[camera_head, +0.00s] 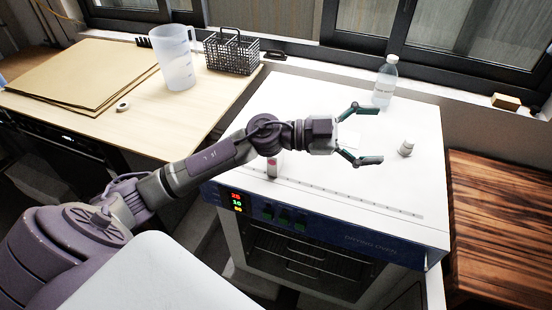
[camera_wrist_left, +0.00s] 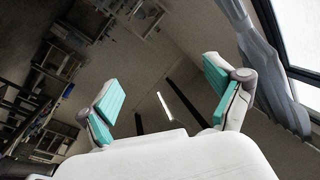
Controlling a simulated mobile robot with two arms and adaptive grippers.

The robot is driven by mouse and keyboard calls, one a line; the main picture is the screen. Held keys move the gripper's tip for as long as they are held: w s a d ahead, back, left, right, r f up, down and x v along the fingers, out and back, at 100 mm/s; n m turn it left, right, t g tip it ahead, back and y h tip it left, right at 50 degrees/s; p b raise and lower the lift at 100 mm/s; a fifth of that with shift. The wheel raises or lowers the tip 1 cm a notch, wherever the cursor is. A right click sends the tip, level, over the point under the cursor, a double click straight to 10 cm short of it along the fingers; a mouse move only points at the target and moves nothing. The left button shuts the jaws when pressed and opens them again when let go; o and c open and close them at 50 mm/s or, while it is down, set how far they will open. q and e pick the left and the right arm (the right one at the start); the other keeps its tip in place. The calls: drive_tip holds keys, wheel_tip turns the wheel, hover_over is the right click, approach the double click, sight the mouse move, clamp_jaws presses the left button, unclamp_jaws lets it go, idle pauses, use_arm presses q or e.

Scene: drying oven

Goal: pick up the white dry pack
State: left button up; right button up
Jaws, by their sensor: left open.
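My left gripper (camera_head: 380,135) is open above the white top of the drying oven (camera_head: 290,110), its fingers pointing right. In the left wrist view the two teal-padded fingers (camera_wrist_left: 160,90) are spread apart with nothing between them. A pale, flat white patch (camera_head: 350,138) shows between the finger bases in the head view; it may be the white dry pack, but it blends into the oven top. A small white cylinder (camera_head: 405,148) lies right of the fingertips, apart from them. A small item with a pink mark (camera_head: 272,167) is partly hidden by my left arm.
A clear capped bottle (camera_head: 385,82) stands at the back of the oven top. On the wooden table to the left are a plastic jug (camera_head: 178,60), a black wire basket (camera_head: 232,52) and brown sheets (camera_head: 85,75). A dark wooden surface (camera_head: 500,220) lies to the right.

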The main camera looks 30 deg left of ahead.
use_arm(q)
drive_tip(key=a+f+m+g+y, duration=0.1)
drive_tip(key=a+f+g+y, duration=0.3)
drive_tip(key=a+f+g, duration=0.15)
drive_tip(key=n+g+y, duration=0.3)
drive_tip(key=n+y, duration=0.1)
drive_tip(key=y, duration=0.4)
approach(281, 164)
drive_tip(key=shift+d+f+y+p, duration=0.3)
drive_tip(key=shift+d+f+p, duration=0.5)
drive_tip(key=shift+d, duration=0.15)
drive_tip(key=shift+d+f, duration=0.2)
drive_tip(key=shift+f, duration=0.3)
drive_tip(key=x, duration=0.1)
drive_tip(key=p+x, duration=0.1)
drive_tip(key=x, duration=0.1)
drive_tip(key=p+x, duration=0.1)
drive_tip(key=shift+a+f, duration=0.25)
drive_tip(key=shift+w+d+f, duration=0.15)
drive_tip(key=shift+f, duration=0.35)
drive_tip(key=shift+r, duration=0.1)
drive_tip(key=c, duration=1.3)
